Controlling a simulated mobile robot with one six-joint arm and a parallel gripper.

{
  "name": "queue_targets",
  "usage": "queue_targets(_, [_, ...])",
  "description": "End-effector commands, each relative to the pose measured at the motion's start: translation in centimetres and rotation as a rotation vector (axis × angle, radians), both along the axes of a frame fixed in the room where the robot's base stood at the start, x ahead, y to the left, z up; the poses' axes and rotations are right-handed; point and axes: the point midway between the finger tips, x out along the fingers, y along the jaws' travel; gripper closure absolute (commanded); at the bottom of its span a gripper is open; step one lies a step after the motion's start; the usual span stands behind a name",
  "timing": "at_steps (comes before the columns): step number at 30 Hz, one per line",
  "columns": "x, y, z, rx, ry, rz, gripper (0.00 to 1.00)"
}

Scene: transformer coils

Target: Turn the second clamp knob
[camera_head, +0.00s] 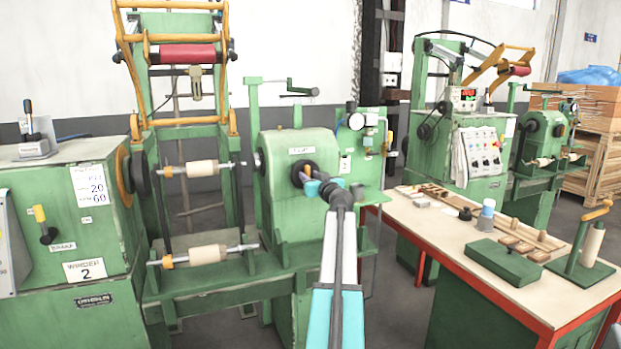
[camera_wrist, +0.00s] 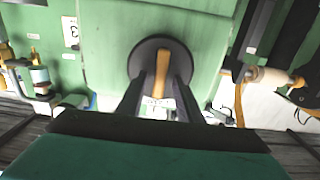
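A round black knob (camera_wrist: 148,58) with an upright orange bar (camera_wrist: 162,72) across it sits on a green machine housing in the wrist view. In the head view this black knob (camera_head: 303,167) is on the front of the middle green housing, partly hidden by my gripper. My gripper (camera_wrist: 160,82) has its two dark fingers apart, one on each side of the orange bar, with gaps visible between bar and fingers. In the head view my gripper (camera_head: 312,187) is right at the knob, its fingertips small and partly hidden. Which knob counts as the second is not marked.
Winder 2 (camera_head: 85,270) stands at left, with two spindles carrying pale spools (camera_head: 202,169). A red-edged workbench (camera_head: 470,255) with small parts and a green stand (camera_head: 580,270) is at right. A spool (camera_wrist: 268,76) shows at right in the wrist view.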

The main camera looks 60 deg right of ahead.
Motion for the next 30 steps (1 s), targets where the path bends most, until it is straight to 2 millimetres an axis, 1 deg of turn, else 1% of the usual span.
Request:
queue_targets(2, [-0.03,0.0,-0.01,0.0,0.0,0.0,0.67])
queue_targets(8, [-0.07,-0.02,-0.01,0.0,0.0,0.0,0.99])
queue_targets(20, [-0.12,-0.06,-0.06,0.022,-0.016,0.0,1.0])
queue_targets(30, [-0.22,-0.18,-0.22,0.142,-0.104,-0.001,1.0])
